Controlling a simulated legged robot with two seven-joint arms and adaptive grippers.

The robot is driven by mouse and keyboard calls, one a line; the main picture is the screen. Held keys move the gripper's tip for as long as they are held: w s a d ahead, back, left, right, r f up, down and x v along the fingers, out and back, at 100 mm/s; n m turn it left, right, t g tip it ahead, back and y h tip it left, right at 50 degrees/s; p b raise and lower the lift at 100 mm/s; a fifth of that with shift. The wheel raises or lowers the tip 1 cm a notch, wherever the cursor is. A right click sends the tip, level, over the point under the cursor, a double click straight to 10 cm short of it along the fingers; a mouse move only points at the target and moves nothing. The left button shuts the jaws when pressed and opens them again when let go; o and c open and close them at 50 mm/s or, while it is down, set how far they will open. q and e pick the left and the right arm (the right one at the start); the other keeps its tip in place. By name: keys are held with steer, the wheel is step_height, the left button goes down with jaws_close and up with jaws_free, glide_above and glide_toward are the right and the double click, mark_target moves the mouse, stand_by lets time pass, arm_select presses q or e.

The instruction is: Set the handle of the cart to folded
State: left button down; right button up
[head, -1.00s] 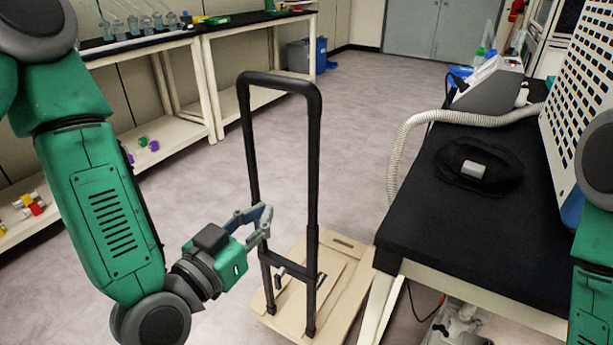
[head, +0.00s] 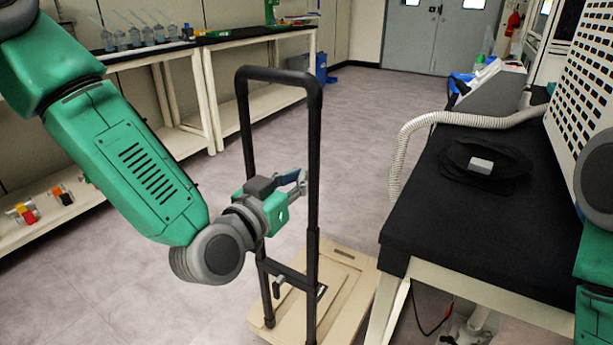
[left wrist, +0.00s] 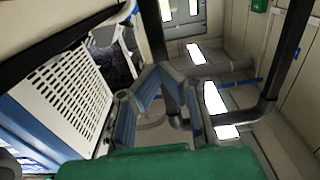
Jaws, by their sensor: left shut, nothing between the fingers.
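The cart (head: 357,262) has a flat beige base on the floor. Its black handle (head: 280,76) is a tall U-shaped frame standing upright and extended from the base. It also shows as a dark bent bar in the left wrist view (left wrist: 290,55). My left gripper (head: 301,182) is at mid-height of the handle, in front of the left post, with its fingertips near the right post. Contact cannot be told. Its fingers (left wrist: 160,72) are shut and empty. The gripper hides part of the left post. My right gripper is out of view.
A black-topped bench (head: 425,215) stands close to the right of the cart, with a corrugated hose (head: 400,150) along its edge. A shelved bench (head: 255,95) runs along the back left. The floor behind the cart is clear.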

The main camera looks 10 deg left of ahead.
mark_target(312, 165)
arm_select(q)
steer(key=shift+b+x, duration=0.4)
steer(key=shift+x, duration=1.3)
